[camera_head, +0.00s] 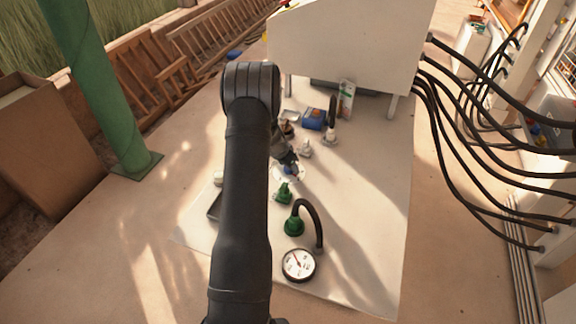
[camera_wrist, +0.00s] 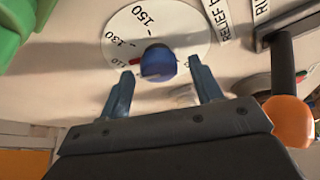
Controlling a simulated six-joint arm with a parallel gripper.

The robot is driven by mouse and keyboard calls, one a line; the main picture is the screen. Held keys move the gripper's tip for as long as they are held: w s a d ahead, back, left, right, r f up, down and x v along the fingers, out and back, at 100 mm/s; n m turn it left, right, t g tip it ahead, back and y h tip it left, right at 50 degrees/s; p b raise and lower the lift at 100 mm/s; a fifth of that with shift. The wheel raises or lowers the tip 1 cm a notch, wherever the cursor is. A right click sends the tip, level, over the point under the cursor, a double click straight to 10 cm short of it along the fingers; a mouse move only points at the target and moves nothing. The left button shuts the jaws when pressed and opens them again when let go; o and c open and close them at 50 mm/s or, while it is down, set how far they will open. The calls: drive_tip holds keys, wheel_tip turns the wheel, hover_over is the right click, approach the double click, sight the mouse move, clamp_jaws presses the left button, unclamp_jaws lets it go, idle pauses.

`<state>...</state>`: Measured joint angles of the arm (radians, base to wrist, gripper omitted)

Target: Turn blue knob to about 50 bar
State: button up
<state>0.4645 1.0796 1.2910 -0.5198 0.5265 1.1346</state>
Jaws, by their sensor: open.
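The blue knob (camera_wrist: 158,64) sits on a round white dial (camera_wrist: 185,30) printed with 110, 130 and 150 in the wrist view. A red pointer (camera_wrist: 138,61) on the knob's left side lies near the 110 and 130 marks. My gripper (camera_wrist: 162,70) is open, with one finger on each side of the knob; contact is not visible. In the head view the knob (camera_head: 290,170) is small and partly hidden below my gripper (camera_head: 287,159). A round white gauge (camera_head: 299,265) has a reddish needle pointing up and left; its numbers are too small to read.
A black lever with an orange end (camera_wrist: 291,119) stands close right of my gripper. A green fitting with a black hose (camera_head: 294,226) and a green part (camera_head: 284,193) stand nearer. A blue box (camera_head: 313,119) and bottles stand behind.

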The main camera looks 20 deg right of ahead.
drive_tip(key=c, duration=1)
